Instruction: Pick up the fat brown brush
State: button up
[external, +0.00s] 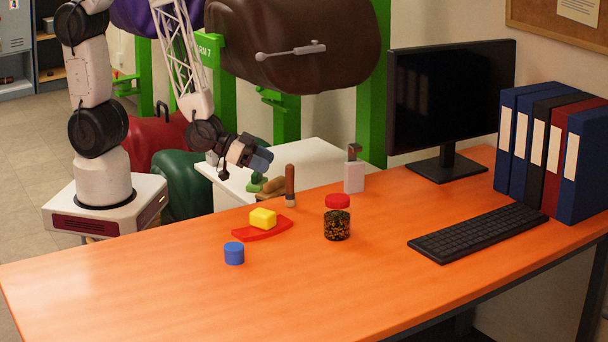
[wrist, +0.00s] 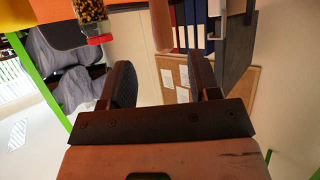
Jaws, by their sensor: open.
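The fat brown brush (external: 290,182) stands upright on the orange table near its back edge, with its brown handle up and a paler lower end. Its brown handle also shows at the top middle of the wrist view (wrist: 161,25), in line with the gap between the fingers. My gripper (external: 259,160) is open and empty, tilted toward the right, to the left of the brush and about level with its top. In the wrist view both dark fingers (wrist: 161,78) are apart with nothing between them.
A jar with a red lid (external: 337,218) stands right of the brush, and a pale box-like holder (external: 354,176) behind it. A blue pot (external: 234,254) is nearer. The front left of the table is clear.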

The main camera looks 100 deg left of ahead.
aim_at(290, 192)
jog(key=shift+f, duration=0.35)
jog(key=shift+x, duration=1.3)
jog(key=shift+w, duration=0.1)
jog(key=shift+a+x, duration=0.1)
jog(key=shift+x, duration=1.15)
jog(key=shift+a+x, duration=0.15)
jog(key=shift+x, duration=1.1)
grip_shut()
